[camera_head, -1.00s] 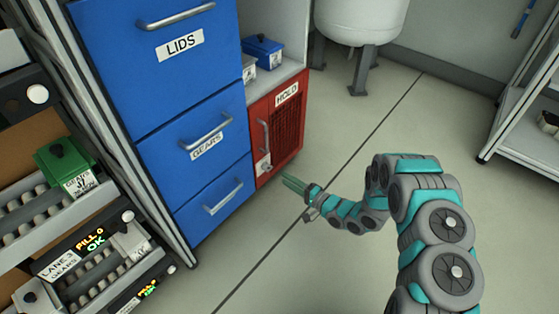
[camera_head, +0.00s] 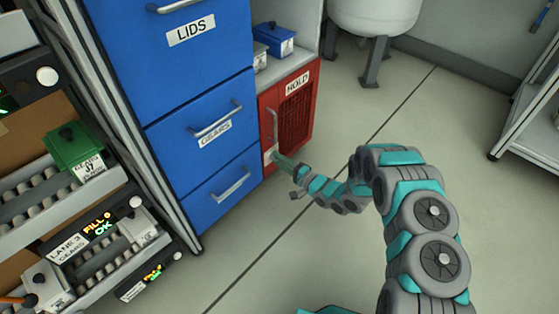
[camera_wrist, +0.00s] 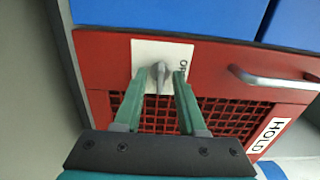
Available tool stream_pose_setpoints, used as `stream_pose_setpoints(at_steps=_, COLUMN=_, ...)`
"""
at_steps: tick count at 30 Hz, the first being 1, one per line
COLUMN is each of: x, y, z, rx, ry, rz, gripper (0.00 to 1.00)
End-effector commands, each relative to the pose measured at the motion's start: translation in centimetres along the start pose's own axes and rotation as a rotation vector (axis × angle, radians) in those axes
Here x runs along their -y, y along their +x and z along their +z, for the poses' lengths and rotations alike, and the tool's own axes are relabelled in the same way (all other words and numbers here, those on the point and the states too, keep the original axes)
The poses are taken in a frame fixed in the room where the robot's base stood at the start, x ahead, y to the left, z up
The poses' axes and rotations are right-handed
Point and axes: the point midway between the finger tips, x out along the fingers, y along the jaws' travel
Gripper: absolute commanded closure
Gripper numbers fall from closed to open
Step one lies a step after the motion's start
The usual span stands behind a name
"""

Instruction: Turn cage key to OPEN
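The red cage (camera_head: 309,100) with a HOLD label and mesh front stands low beside the blue drawers. In the wrist view its red front (camera_wrist: 105,62) carries a white key plate (camera_wrist: 145,48) with partly hidden lettering at its right edge. The grey key (camera_wrist: 158,71) sticks out from the plate. My gripper (camera_wrist: 161,78) is at the plate, one green finger on each side of the key. The fingers stand apart, with no clear grip on the key. In the head view my gripper (camera_head: 280,162) covers most of the plate.
The cage door has a grey handle (camera_wrist: 268,79), right of the key in the wrist view. Blue drawers (camera_head: 205,130) stand left of the cage. A white tank (camera_head: 376,15) is behind. The floor (camera_head: 300,250) around my arm is clear.

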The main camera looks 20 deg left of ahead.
Motion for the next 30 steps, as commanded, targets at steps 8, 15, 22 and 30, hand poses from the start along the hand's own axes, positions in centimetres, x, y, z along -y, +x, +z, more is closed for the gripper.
stream_pose_setpoints(at_steps=8, x=0.02, y=-0.02, z=-0.02, rx=0.0, ry=-0.001, rz=0.0, gripper=0.84)
stream_pose_setpoints(at_steps=15, x=0.02, y=-0.02, z=-0.03, rx=0.0, ry=-0.001, rz=0.0, gripper=1.0)
stream_pose_setpoints(at_steps=22, x=0.01, y=-0.02, z=-0.03, rx=0.0, ry=-0.001, rz=0.0, gripper=1.0)
stream_pose_setpoints(at_steps=30, x=0.01, y=-0.03, z=-0.04, rx=0.0, ry=-0.011, rz=0.0, gripper=1.0)
